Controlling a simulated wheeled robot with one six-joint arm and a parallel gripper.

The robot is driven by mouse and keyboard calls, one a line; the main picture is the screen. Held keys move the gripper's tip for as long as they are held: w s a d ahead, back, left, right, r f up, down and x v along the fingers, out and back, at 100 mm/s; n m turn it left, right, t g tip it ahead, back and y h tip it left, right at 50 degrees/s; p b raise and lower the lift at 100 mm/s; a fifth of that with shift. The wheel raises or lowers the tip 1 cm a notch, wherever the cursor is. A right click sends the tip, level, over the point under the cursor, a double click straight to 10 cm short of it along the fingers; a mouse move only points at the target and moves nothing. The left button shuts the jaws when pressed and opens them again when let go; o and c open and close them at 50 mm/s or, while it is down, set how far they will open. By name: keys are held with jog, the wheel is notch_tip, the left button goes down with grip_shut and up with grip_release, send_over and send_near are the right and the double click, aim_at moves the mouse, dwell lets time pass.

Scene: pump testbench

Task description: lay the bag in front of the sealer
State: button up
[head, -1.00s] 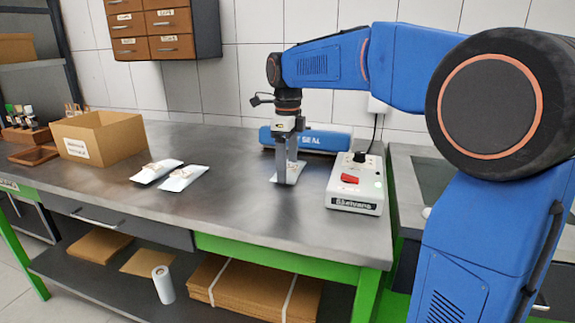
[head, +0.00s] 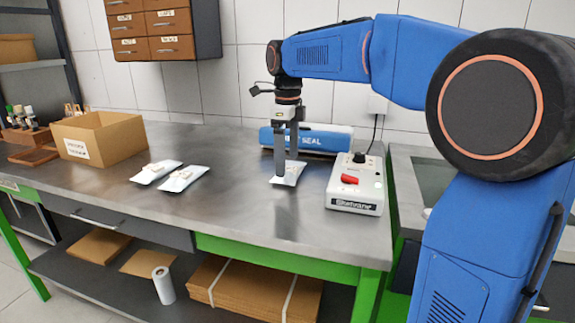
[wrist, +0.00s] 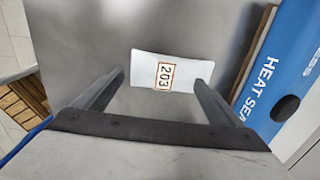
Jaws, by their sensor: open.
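A white bag (wrist: 185,76) with a label reading 203 lies flat on the metal bench in front of the blue heat sealer (wrist: 280,75). In the head view the bag (head: 290,176) shows partly behind my gripper, and the sealer (head: 318,139) stands just behind it against the wall. My gripper (head: 287,175) points down over the bag with its fingers apart. In the wrist view my gripper (wrist: 150,90) is open, one finger near each end of the bag. I cannot tell whether the fingers still touch the bag.
A white control box (head: 355,184) with a red switch stands right of my gripper. Two other white bags (head: 170,175) lie left on the bench, near an open cardboard box (head: 98,137). The bench between them and my gripper is clear.

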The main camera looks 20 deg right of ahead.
aim_at(288, 171)
notch_tip(288, 171, up, 9)
jog(key=shift+r, duration=0.15)
dwell(0.4)
